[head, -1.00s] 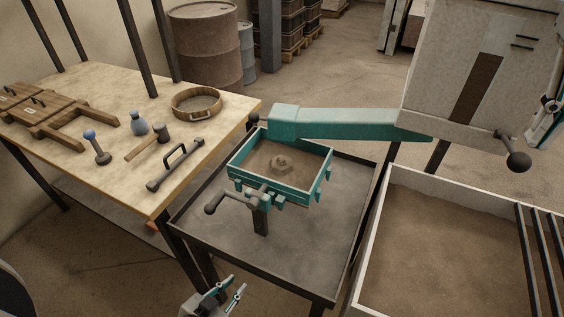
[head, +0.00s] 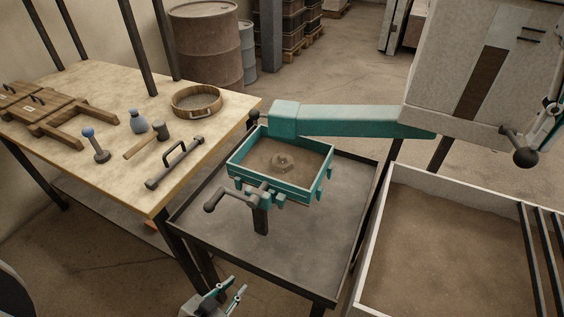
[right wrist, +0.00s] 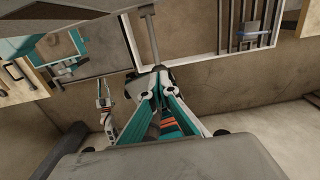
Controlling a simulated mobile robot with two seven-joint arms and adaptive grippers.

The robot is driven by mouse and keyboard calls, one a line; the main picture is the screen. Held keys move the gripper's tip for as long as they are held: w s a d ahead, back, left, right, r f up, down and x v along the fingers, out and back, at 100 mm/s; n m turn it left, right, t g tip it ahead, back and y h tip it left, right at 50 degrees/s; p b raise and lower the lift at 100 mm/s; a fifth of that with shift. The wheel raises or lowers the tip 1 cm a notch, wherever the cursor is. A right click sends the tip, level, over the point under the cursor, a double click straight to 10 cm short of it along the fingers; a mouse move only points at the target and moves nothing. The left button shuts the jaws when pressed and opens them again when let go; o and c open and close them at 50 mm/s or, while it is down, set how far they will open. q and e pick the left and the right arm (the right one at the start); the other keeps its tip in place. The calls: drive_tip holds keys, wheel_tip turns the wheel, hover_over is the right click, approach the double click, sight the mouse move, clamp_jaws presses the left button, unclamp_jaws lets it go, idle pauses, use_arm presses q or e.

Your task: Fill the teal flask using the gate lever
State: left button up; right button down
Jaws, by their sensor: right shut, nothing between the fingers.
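The teal flask (head: 328,172) is an open rectangular frame on a stand over a dark tray. Brown sand shows inside it, with a round raised shape in the middle. The grey hopper (head: 447,62) is at the upper right. The gate lever, a dark arm with a ball end (head: 523,157), sticks out low on the hopper's front. My left gripper (head: 236,287) is open and empty, low in front of the tray. The flask also shows at the wrist view's upper left (right wrist: 75,42).
The dark tray (head: 320,243) surrounds the flask's stand. A white-edged sand bin (head: 440,250) lies at the right with dark bars. A wooden table (head: 75,88) at left holds a sieve (head: 197,102), a mallet and other tools. A teal arm (head: 350,121) runs behind the flask.

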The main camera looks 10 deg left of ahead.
sight(530, 153)
drive_tip(key=shift+f+b, duration=1.65)
drive_tip(key=shift+f, duration=0.3)
drive_tip(key=shift+r, duration=0.1)
idle(0.7)
idle(0.8)
idle(0.8)
idle(1.0)
idle(0.6)
